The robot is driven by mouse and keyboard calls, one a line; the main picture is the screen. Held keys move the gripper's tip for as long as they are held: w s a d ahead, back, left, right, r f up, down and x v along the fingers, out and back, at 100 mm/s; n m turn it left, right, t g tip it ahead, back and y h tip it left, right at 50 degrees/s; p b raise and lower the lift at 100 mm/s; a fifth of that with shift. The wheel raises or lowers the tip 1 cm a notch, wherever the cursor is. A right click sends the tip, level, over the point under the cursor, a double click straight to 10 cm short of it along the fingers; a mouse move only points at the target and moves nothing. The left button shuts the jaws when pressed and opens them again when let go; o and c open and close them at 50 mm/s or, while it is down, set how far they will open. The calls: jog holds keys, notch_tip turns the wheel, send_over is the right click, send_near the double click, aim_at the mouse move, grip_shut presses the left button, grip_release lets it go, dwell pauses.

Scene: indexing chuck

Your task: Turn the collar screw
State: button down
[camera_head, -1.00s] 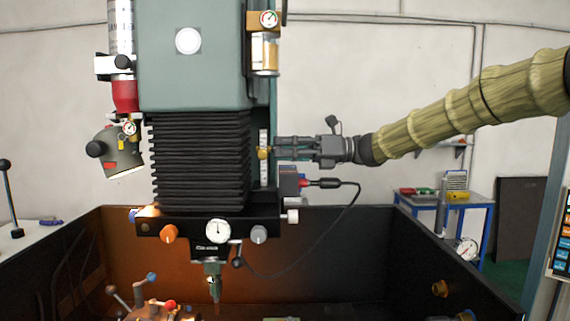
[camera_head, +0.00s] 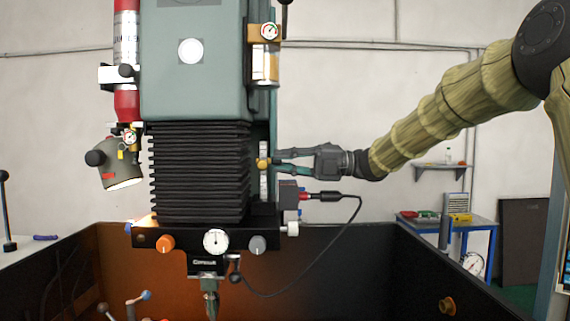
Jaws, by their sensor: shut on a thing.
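A small brass collar screw (camera_head: 262,163) sits on a pale vertical scale strip (camera_head: 263,185), at the right side of the machine head. My gripper (camera_head: 274,162) reaches in from the right, roughly level, with its fingertips at the brass screw. It is shut on the screw. The fingers are seen one above the other with a gap between them farther back. The tips partly cover the right side of the screw, so the exact contact is hard to see.
The machine's green housing (camera_head: 195,65) and black bellows (camera_head: 200,170) stand just left of the screw. A gauge (camera_head: 269,31) and a clear canister hang above. A sensor box with a cable (camera_head: 355,215) lies below my gripper. Dark enclosure walls (camera_head: 350,250) surround the lower area.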

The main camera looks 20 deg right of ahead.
jog(key=m+p, duration=0.1)
jog(key=m, duration=0.2)
jog(key=shift+r+m, duration=0.1)
jog(key=shift+m, duration=0.3)
jog(key=m+p, duration=0.2)
jog(key=m, duration=0.2)
jog(key=shift+r+m, duration=0.1)
jog(key=shift+m, duration=0.3)
jog(key=m+p, duration=0.4)
jog(key=shift+t, duration=0.3)
jog(key=shift+m+p, duration=1.6)
jog(key=shift+m, duration=0.5)
jog(key=shift+f, duration=0.2)
jog(key=c, duration=1.3)
grip_release()
jog(key=v, duration=1.2)
jog(key=shift+s+r, duration=0.1)
jog(key=shift+r, duration=0.05)
